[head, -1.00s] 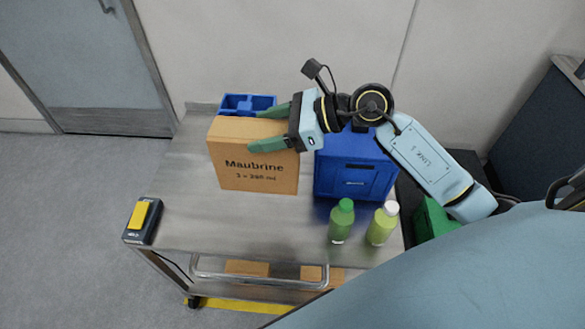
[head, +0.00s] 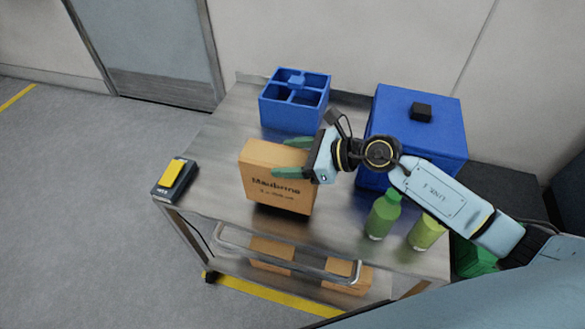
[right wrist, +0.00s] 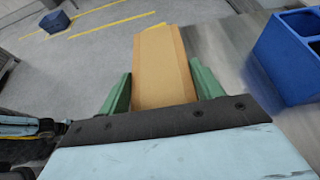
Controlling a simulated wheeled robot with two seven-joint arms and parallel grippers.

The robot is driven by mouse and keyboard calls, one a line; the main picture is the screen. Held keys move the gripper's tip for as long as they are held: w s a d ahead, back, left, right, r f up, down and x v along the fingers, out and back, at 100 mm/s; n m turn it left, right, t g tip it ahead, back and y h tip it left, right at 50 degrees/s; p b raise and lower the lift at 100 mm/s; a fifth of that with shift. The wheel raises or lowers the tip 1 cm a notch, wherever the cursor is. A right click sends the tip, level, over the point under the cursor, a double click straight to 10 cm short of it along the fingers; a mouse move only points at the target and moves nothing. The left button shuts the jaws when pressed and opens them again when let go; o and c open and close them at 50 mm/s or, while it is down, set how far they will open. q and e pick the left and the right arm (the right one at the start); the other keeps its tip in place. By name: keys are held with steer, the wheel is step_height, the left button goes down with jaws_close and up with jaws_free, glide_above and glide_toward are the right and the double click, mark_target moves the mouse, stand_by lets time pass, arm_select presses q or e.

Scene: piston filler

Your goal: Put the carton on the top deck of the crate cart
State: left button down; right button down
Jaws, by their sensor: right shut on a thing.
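The carton (head: 277,186) is a tan box marked "Maubrine". My right gripper (head: 280,157) is shut on it, with green fingers on either side of its upper part. The carton is upright over the front middle of the cart's steel top deck (head: 222,150). A dark shadow lies under its lower edge; I cannot tell whether it touches the deck. In the right wrist view the carton (right wrist: 163,75) sits between both fingers of the right gripper (right wrist: 162,88). My left gripper is not in view.
A blue divided crate (head: 294,105) stands behind the carton, and a large blue box (head: 420,118) at back right. Two green bottles, one darker (head: 382,215) and one lighter (head: 426,232), stand at front right. A yellow-topped device (head: 174,179) is at the left corner. Cartons (head: 271,252) lie below.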

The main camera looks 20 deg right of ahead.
steer(key=shift+f+b, duration=0.5)
steer(key=shift+f, duration=1.2)
steer(key=shift+f, duration=0.2)
steer(key=shift+c, duration=1.4)
jaws_free()
steer(key=shift+f, duration=0.1)
steer(key=v, duration=1.2)
